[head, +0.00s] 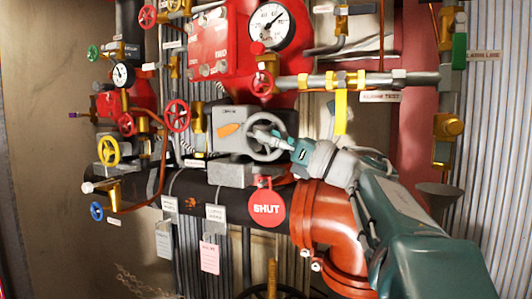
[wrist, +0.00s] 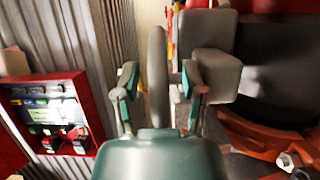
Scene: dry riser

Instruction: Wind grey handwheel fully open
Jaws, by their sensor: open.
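The grey handwheel (head: 252,150) stands on the front of a grey gearbox (head: 228,122) on the dark horizontal pipe. In the wrist view the wheel's rim (wrist: 157,62) is seen nearly edge-on, running upright between my fingers. My gripper (head: 277,141) reaches in from the right at the wheel's right side. In the wrist view my gripper (wrist: 160,85) is open, one finger on each side of the rim, with a visible gap to both. An orange pointer (head: 229,129) sits on the gearbox face. Part of the wheel is hidden behind my fingers in the head view.
A red round SHUT tag (head: 266,207) hangs below the wheel. Small red wheels (head: 177,116) and a yellow wheel (head: 108,151) lie to the left. An orange-red pipe elbow (head: 330,225) is below my arm. A yellow lever (head: 341,112) hangs above it.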

